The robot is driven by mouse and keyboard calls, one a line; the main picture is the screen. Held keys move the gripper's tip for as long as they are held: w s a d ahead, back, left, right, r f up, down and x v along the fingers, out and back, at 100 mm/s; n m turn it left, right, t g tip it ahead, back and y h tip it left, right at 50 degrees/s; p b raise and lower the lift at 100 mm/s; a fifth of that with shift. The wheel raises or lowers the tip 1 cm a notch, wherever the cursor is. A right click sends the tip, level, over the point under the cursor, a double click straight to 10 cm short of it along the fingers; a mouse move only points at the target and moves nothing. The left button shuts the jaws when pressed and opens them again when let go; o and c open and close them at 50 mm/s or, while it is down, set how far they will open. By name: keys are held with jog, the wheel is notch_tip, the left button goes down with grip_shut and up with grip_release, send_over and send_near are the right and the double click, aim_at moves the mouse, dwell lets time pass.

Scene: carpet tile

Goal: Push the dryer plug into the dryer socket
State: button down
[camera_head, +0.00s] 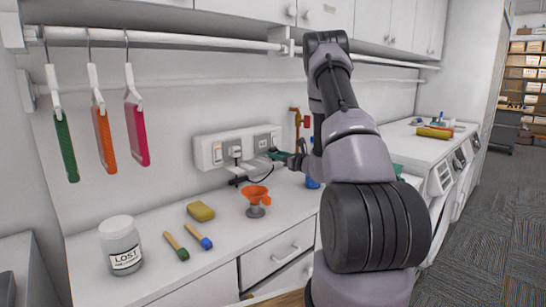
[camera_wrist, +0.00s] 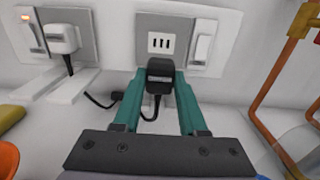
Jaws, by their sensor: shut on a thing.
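My gripper (camera_wrist: 160,77) is shut on the black dryer plug (camera_wrist: 160,69), one teal finger on each side of it. A black cord hangs from the plug. The dryer socket (camera_wrist: 161,42), a grey plate with three dark slots and a white switch, is on the wall just beyond the plug. The slots are still visible above the plug; I cannot tell whether the plug touches the plate. In the head view, my gripper (camera_head: 277,155) is at the right end of the white socket panel (camera_head: 216,162), and the plug is too small to make out.
A second plug (camera_wrist: 60,38) sits in the left socket, with its cord hanging down. An orange funnel (camera_head: 256,194) stands on the counter below. A yellow sponge (camera_head: 200,211), two brushes and a labelled jar (camera_head: 121,248) lie further left. Orange tubing (camera_wrist: 282,70) is close on the right.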

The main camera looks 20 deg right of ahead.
jog(key=shift+r, duration=1.3)
jog(key=shift+w, duration=0.1)
jog(key=shift+x, duration=1.8)
jog(key=shift+w+a, duration=0.25)
jog(key=shift+w, duration=0.3)
dwell(0.4)
jog(key=shift+c, duration=1.9)
grip_release()
jog(key=shift+s, duration=0.1)
send_near(263, 144)
jog(key=v, duration=0.4)
jog(key=shift+s+r, duration=0.1)
jog(key=shift+s, duration=0.05)
